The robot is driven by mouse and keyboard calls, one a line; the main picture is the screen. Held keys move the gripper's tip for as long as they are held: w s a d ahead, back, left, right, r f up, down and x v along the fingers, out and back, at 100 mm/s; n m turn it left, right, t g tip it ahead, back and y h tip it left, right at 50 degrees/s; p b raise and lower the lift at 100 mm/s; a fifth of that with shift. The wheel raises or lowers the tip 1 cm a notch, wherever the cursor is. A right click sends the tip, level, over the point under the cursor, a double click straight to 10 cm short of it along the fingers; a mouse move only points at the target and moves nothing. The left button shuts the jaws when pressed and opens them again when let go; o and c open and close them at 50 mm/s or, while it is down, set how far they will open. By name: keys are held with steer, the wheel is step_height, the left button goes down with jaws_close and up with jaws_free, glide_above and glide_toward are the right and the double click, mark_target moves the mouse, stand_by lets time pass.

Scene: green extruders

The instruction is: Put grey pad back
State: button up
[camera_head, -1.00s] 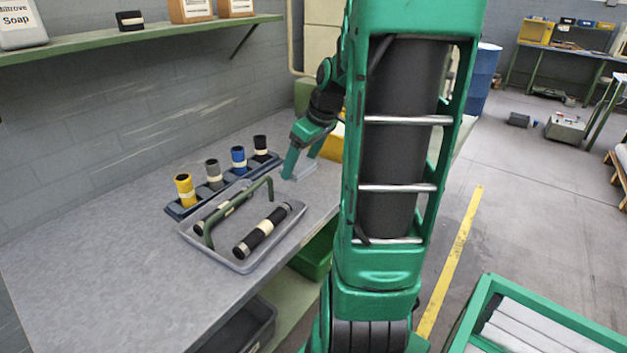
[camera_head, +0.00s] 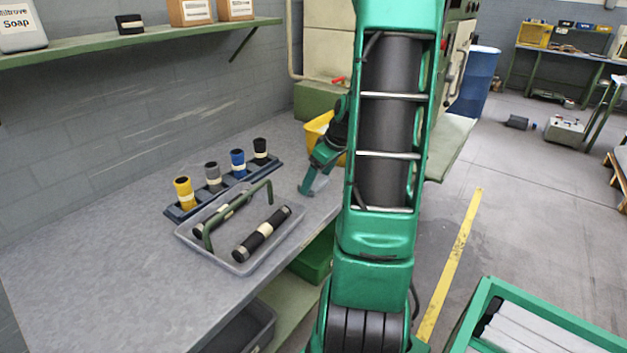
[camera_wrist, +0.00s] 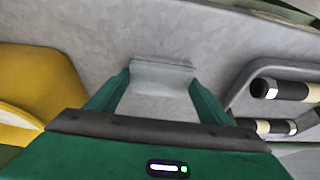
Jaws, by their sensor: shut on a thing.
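The grey pad (camera_wrist: 160,77) is a pale, flat block between the two fingers in the wrist view. My gripper (camera_wrist: 161,88) is shut on it, with a green finger at each end. In the head view my gripper (camera_head: 306,192) is low over the grey bench (camera_head: 100,265), right of the tray. The pad cannot be made out there. I cannot tell whether the pad touches the bench top.
A grey tray (camera_head: 238,268) with a green handle holds black rollers with cream bands. Behind it a dark rack (camera_head: 180,213) holds yellow, grey, blue and black rollers. A yellow bin (camera_head: 317,128) stands behind my gripper. The bench's front left is clear.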

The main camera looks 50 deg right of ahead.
steer(key=o, duration=1)
steer(key=shift+f, duration=0.1)
steer(key=v, duration=1.1)
steer(key=s+a+m+g, duration=0.2)
steer(key=s+a, duration=0.5)
steer(key=a, duration=0.4)
steer(key=s+a+f+m+g, duration=0.1)
steer(key=s+a+m+g, duration=0.1)
steer(key=s+a+m, duration=0.3)
steer(key=s+a, duration=0.3)
steer(key=a, duration=0.3)
steer(key=shift+s+f+g, duration=0.25)
steer(key=shift+s+g, duration=0.05)
